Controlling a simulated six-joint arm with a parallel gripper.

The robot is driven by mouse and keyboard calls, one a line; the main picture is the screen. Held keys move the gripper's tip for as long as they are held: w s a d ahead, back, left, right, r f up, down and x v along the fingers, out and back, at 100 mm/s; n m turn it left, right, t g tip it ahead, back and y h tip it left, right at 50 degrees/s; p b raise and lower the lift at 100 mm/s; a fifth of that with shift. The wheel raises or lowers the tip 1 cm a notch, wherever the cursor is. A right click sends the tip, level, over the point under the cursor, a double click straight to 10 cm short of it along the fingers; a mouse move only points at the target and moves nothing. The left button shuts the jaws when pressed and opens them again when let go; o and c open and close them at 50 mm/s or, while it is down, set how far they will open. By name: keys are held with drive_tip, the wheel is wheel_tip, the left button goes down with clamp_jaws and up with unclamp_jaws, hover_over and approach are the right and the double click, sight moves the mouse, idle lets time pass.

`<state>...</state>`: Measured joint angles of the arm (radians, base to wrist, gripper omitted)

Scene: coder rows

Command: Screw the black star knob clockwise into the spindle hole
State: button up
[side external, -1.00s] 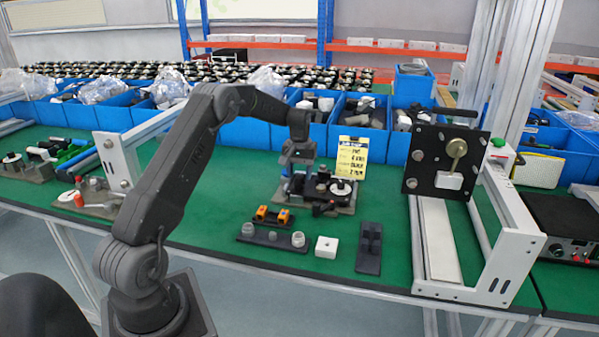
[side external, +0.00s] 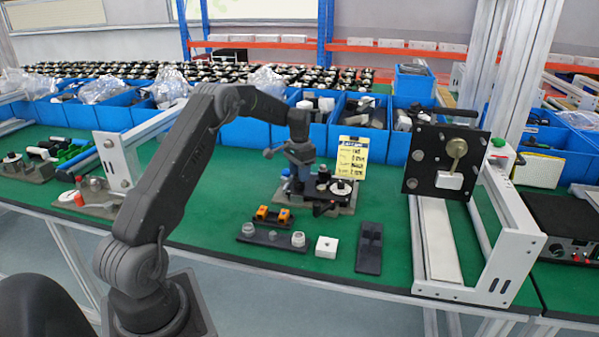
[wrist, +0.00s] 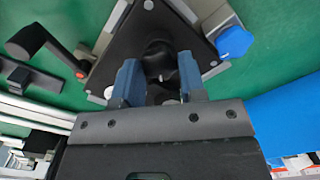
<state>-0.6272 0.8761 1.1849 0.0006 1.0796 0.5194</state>
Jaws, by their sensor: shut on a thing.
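My gripper (side external: 299,172) points down over the left part of a small fixture (side external: 343,208) on the green bench. In the wrist view its two blue fingers (wrist: 159,78) are closed on the black star knob (wrist: 157,58), one on each side. The knob is dark on a dark plate (wrist: 135,30), so its outline is hard to make out. The spindle hole is hidden under the knob and fingers, and I cannot tell how deep the knob sits. In the side view the knob is hidden by the gripper.
A yellow label card (side external: 352,157) stands just behind the fixture. In front lie a dark strip with round parts (side external: 272,237), orange pieces (side external: 272,214), a white block (side external: 326,246) and a black bracket (side external: 369,248). A white-framed press (side external: 430,240) stands to the right.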

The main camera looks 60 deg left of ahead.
drive_tip(key=m, duration=0.4)
drive_tip(key=shift+m, duration=0.4)
clamp_jaws()
drive_tip(key=shift+m, duration=0.4)
drive_tip(key=m, duration=0.5)
drive_tip(key=shift+d, duration=0.1)
drive_tip(key=o, duration=1.2)
unclamp_jaws()
drive_tip(key=shift+o, duration=0.2)
